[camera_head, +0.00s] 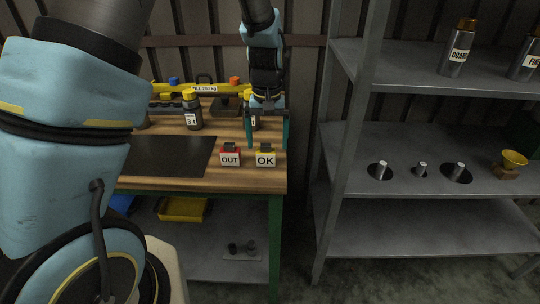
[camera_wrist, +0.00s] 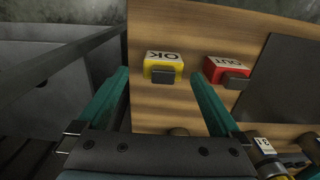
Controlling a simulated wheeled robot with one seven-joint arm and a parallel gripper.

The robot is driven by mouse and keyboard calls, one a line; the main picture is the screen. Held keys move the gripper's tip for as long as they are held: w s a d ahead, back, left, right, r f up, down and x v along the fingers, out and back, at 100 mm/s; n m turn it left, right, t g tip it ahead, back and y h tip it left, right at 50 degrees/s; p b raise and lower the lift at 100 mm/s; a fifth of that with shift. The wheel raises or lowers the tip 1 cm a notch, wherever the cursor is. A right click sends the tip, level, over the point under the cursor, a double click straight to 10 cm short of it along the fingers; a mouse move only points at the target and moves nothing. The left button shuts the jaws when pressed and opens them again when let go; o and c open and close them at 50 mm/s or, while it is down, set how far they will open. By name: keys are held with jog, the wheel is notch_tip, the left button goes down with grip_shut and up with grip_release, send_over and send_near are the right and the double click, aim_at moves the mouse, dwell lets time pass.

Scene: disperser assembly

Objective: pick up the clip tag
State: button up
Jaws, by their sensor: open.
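Two clip tags with dark clips on top stand on the wooden bench: a yellow one marked OK (camera_head: 265,158) near the right front corner, and a red one marked OUT (camera_head: 230,158) just left of it. In the wrist view the yellow tag (camera_wrist: 163,66) lies between and just beyond my fingertips, and the red tag (camera_wrist: 228,70) lies to the right of the right finger. My gripper (camera_head: 268,147) is open and empty, its teal fingers pointing down at the bench close behind the yellow tag. I cannot tell the exact height of the fingertips above the wood.
A dark mat (camera_head: 166,155) lies left of the tags. A labelled bottle (camera_head: 192,112) stands behind it, and a yellow level-like bar (camera_head: 205,88) lies at the back. A grey shelf unit (camera_head: 420,205) with weights, bottles and a yellow funnel (camera_head: 513,160) stands at the right.

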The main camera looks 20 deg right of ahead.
aim_at(266, 150)
jog(key=shift+w+a+f+p, duration=0.1)
jog(key=shift+f+p, duration=0.5)
jog(key=shift+f, duration=0.8)
jog(key=shift+a+f+p, duration=0.1)
jog(key=shift+f+p, duration=0.45)
jog(key=shift+f, duration=0.85)
jog(key=shift+c, duration=0.4)
jog(key=c, duration=1.3)
jog(key=shift+r, duration=0.15)
